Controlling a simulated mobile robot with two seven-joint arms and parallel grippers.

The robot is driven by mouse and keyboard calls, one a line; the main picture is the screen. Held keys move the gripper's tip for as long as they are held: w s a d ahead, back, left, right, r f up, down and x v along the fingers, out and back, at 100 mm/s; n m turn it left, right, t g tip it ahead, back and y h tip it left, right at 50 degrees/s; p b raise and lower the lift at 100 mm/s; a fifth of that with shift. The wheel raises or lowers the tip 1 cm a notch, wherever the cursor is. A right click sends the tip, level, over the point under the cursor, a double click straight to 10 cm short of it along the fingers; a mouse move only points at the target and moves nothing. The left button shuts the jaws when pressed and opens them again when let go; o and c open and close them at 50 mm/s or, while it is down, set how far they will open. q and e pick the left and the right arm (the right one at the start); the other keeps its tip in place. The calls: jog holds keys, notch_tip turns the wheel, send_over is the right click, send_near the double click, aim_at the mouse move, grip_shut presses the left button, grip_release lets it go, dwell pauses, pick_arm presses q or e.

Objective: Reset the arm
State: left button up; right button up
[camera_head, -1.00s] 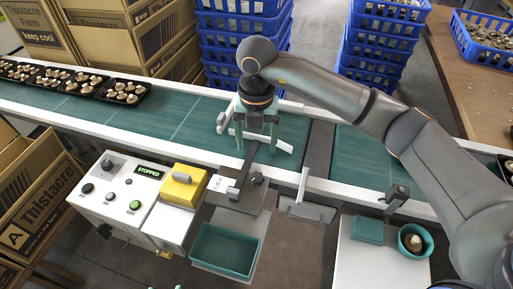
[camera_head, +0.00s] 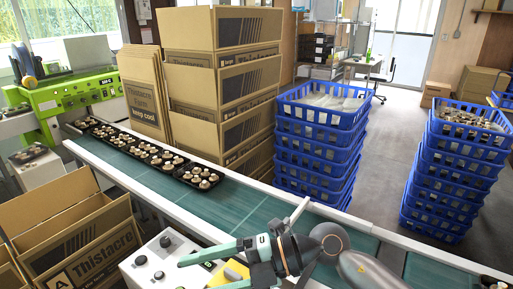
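My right gripper (camera_head: 194,274) is in the head view at the bottom, on an arm that comes in from the right. Its two green-grey fingers point left and stand apart, with nothing between them. It is in front of the green conveyor belt (camera_head: 228,203) and appears over the white control box (camera_head: 150,265), partly covering it. My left arm and gripper are not in view.
Black trays of mushrooms (camera_head: 199,176) line the left part of the belt. Stacked blue crates (camera_head: 318,140) and brown cartons (camera_head: 222,85) stand behind it. More blue crates (camera_head: 450,175) stand at right. An open carton (camera_head: 75,225) is at lower left.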

jog(key=w+d+r+m+t+y, duration=0.3)
jog(key=r+m+t, duration=0.3)
jog(key=t, duration=0.1)
jog(key=w+d+r+m+t+y, duration=0.2)
jog(key=d+r+m+t, duration=0.1)
jog(key=r+m+t, duration=0.3)
jog(key=w+d+f+m+t+h, duration=0.2)
jog(key=d+f+m+t+h, duration=0.2)
jog(key=d+f+m+h, duration=0.35)
jog(key=w+d+f+m+t+h, duration=0.3)
jog(key=d+f+m+t+h, duration=0.1)
jog(key=d+m+h, duration=0.5)
jog(key=s+d+f+m+g+h, duration=0.2)
jog(key=s+d+f+g, duration=0.15)
jog(key=f, duration=0.35)
jog(key=s+d+f+m+g+h, duration=0.2)
jog(key=s+f+g, duration=0.2)
jog(key=f, duration=0.3)
jog(key=s+d+f+g, duration=0.1)
jog(key=s+f+g, duration=0.35)
jog(key=s, duration=0.35)
jog(key=s+d+f+g, duration=0.1)
jog(key=s+f+g, duration=0.2)
jog(key=s+f, duration=0.35)
jog(key=w+a+f+t+y+p, duration=0.1)
jog(key=a+f+t+y+p, duration=0.2)
jog(key=f, duration=0.3)
jog(key=shift+w+a+f+t, duration=0.2)
jog(key=shift+w+a+t, duration=0.1)
jog(key=shift+a+t, duration=0.6)
